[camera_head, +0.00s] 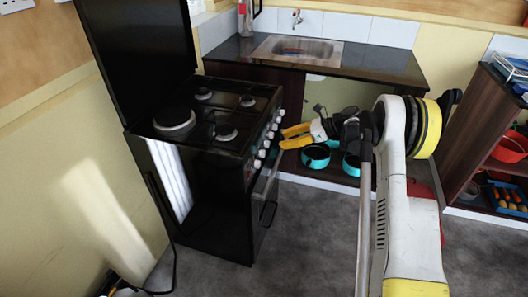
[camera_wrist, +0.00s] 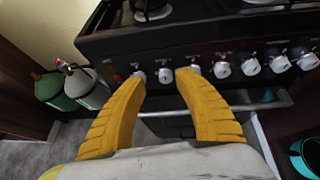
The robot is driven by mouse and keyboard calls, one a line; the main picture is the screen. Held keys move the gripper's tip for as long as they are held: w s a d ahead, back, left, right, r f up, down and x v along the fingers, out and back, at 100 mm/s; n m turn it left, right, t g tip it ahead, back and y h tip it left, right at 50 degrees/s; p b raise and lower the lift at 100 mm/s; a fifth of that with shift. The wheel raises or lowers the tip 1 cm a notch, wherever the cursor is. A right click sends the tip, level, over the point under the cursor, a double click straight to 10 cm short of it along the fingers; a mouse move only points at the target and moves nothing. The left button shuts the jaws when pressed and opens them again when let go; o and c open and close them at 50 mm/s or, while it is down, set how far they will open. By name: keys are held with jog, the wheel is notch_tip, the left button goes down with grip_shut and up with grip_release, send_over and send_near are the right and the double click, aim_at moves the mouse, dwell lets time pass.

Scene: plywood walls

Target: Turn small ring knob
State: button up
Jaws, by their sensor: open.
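The black stove (camera_head: 222,215) has a row of white knobs on its front panel, seen from the side in the head view and from the front in the wrist view. Labels are too small to read, so I cannot tell which one is the small ring knob. My gripper (camera_wrist: 161,82) has yellow fingers, spread apart and pointing at the panel. One white knob (camera_wrist: 166,75) shows between the fingertips. Another knob (camera_wrist: 138,76) is partly behind the left fingertip, and one (camera_wrist: 195,70) is beside the right fingertip. I cannot tell whether the fingers touch any knob. My gripper also shows in the head view (camera_head: 283,137).
An oven handle (camera_wrist: 250,105) runs below the knobs. Two gas bottles (camera_wrist: 82,88) stand left of the stove in the wrist view. A sink counter (camera_head: 350,58) with teal pots (camera_head: 316,156) beneath is behind my arm. A shelf (camera_head: 475,135) stands at right.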

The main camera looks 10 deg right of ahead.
jog(key=m+y, duration=0.2)
send_near(265, 153)
jog(key=b+x, duration=0.3)
jog(key=x, duration=0.7)
jog(key=shift+w+f+b, duration=0.1)
jog(key=shift+f+b, duration=0.15)
jog(key=shift+b, duration=0.1)
grip_shut()
